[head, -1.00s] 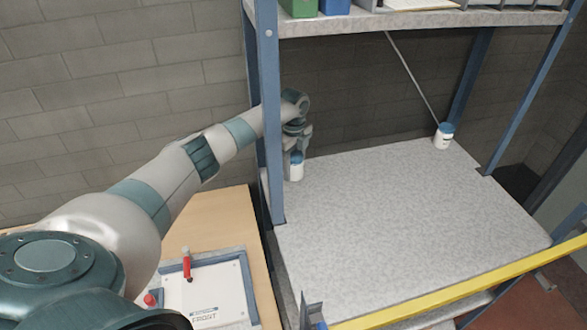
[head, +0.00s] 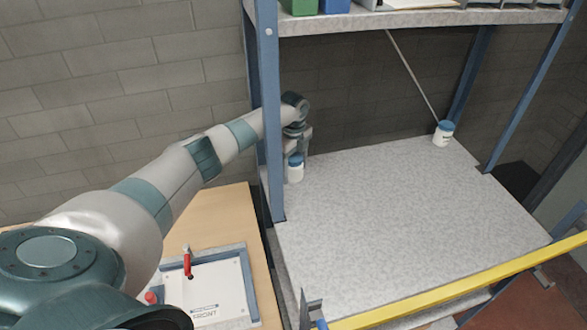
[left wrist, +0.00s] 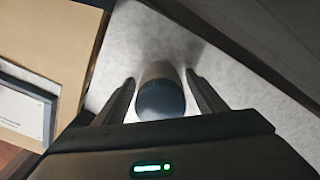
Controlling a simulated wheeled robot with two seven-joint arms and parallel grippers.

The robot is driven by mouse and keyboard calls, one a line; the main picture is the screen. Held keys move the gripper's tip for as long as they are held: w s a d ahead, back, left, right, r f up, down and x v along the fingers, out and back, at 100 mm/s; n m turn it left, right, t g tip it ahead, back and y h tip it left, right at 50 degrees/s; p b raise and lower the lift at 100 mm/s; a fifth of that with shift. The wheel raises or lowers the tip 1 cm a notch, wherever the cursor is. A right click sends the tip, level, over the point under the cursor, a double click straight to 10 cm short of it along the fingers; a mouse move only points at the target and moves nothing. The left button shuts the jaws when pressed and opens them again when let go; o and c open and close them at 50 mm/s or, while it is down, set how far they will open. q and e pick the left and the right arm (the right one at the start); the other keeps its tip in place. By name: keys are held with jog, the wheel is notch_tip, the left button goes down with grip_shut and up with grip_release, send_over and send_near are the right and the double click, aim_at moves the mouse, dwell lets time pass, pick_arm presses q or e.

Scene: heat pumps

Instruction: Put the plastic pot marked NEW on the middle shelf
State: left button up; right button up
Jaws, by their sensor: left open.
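A white plastic pot with a blue lid (head: 295,168) stands upright on the left part of the middle shelf (head: 400,220), just behind the blue front-left post. My left gripper (head: 298,150) is at this pot, its fingers open. In the left wrist view the pot's dark lid (left wrist: 161,98) lies between the two spread fingers (left wrist: 162,95), with a gap on each side. A second white pot with a blue lid (head: 443,134) stands at the back right of the shelf. I cannot read NEW on either pot. My right gripper is not in view.
A blue post (head: 267,110) stands close beside my left arm. The upper shelf (head: 420,21) holds bins. A yellow bar (head: 460,284) runs along the shelf's front. A wooden table (head: 215,222) with a framed board (head: 215,290) is at left. The shelf's middle is clear.

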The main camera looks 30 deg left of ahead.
pick_arm(q)
jog(key=shift+r, duration=0.4)
notch_tip(320, 180, up, 12)
jog(key=b, duration=0.3)
jog(key=shift+f, duration=0.25)
